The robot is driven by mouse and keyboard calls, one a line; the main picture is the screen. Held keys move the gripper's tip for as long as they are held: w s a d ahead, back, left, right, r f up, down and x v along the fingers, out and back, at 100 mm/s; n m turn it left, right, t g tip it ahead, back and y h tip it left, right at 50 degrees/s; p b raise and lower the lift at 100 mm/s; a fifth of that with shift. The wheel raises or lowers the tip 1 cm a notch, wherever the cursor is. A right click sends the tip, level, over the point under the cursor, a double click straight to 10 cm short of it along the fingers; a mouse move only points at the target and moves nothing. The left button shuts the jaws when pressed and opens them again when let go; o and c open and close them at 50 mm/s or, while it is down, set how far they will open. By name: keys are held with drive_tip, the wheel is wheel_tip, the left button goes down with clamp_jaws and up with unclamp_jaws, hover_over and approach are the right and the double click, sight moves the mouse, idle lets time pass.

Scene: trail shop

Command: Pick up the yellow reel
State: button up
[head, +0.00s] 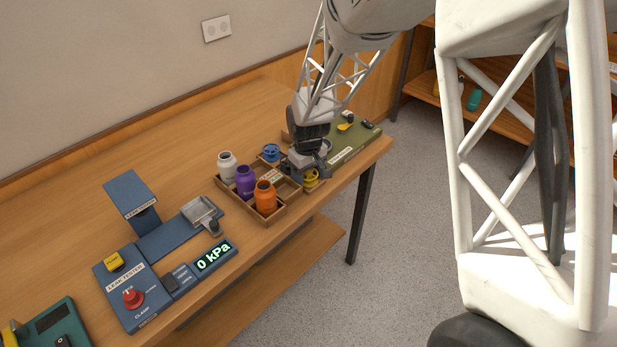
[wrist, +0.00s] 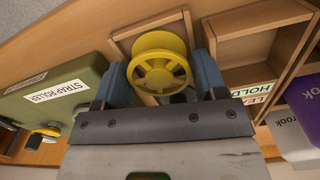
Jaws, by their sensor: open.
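The yellow reel (wrist: 158,62) sits in a compartment of the wooden tray in the wrist view, its spoked face toward the camera. My gripper (wrist: 160,72) is open, with one blue-grey finger on each side of the reel. I cannot tell whether the fingers touch it.
The wooden tray (head: 233,206) also holds white (head: 227,166), purple (head: 245,181) and orange (head: 265,197) bottles and a blue reel (head: 271,152). A green strap roller (head: 352,145) stands close on the right. A blue leak tester (head: 140,290) is at left.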

sight(308, 175)
idle(0.5)
drive_tip(key=c, duration=0.6)
drive_tip(key=shift+o, duration=0.2)
drive_tip(key=shift+r, duration=0.15)
drive_tip(key=shift+r, duration=0.55)
drive_tip(key=shift+s+d+r, duration=0.1)
drive_tip(key=shift+s+r, duration=0.1)
drive_tip(key=shift+r, duration=0.35)
drive_tip(key=shift+s+r, duration=0.2)
drive_tip(key=shift+r, duration=0.35)
drive_tip(key=s+d+r, duration=0.1)
drive_tip(key=s+d, duration=0.2)
drive_tip(key=s, duration=1.1)
drive_tip(key=shift+s+d+r, duration=0.2)
drive_tip(key=shift+s+d, duration=0.15)
drive_tip(key=shift+d, duration=0.05)
drive_tip(key=shift+w, duration=0.1)
